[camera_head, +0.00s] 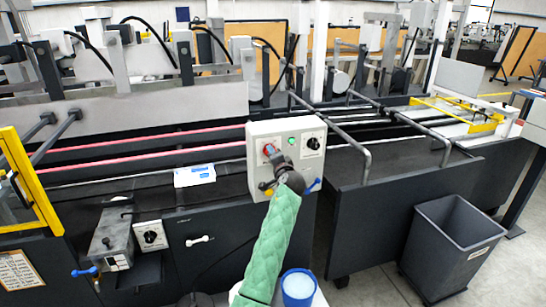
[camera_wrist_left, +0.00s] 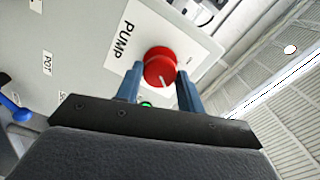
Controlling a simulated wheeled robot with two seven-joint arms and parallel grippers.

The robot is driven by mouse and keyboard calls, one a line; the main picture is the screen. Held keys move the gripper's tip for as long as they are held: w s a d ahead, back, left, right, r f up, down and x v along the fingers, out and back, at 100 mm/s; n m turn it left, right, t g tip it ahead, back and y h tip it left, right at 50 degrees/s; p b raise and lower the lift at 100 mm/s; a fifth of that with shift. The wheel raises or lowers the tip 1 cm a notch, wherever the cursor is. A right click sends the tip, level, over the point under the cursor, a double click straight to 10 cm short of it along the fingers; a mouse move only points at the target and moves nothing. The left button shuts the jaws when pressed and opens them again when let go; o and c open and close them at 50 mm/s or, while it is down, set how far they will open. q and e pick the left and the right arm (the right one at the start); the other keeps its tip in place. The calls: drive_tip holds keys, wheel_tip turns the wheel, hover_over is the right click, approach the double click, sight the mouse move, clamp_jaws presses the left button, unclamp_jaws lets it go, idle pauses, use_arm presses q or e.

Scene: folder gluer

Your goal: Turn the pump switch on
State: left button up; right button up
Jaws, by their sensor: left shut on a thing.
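The pump switch is a red round knob (camera_head: 269,149) at the upper left of a light grey control box (camera_head: 257,130). In the left wrist view the red knob (camera_wrist_left: 160,67) sits beside a white label (camera_wrist_left: 125,42) reading PUMP, and a white mark shows on its face. My left gripper (camera_head: 274,158) is at the front of the box, on a green-sleeved arm. In the left wrist view its two blue fingers (camera_wrist_left: 160,85) stand on either side of the knob, shut on it. My right gripper is in neither view.
A green lamp (camera_head: 292,141) and a black dial (camera_head: 312,143) are right of the knob. Blue-handled valves sit low on the box. A grey bin (camera_head: 447,255) stands on the floor at right. A blue container (camera_head: 298,287) is at bottom centre.

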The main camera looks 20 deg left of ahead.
use_arm(q)
drive_tip(key=o, duration=1)
drive_tip(key=shift+b+v, duration=1.75)
drive_tip(key=shift+v, duration=2.15)
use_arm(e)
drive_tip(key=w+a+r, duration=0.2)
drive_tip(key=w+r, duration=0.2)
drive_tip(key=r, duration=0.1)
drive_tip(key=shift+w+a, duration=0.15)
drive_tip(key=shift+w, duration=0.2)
use_arm(q)
drive_tip(key=shift+w, duration=0.1)
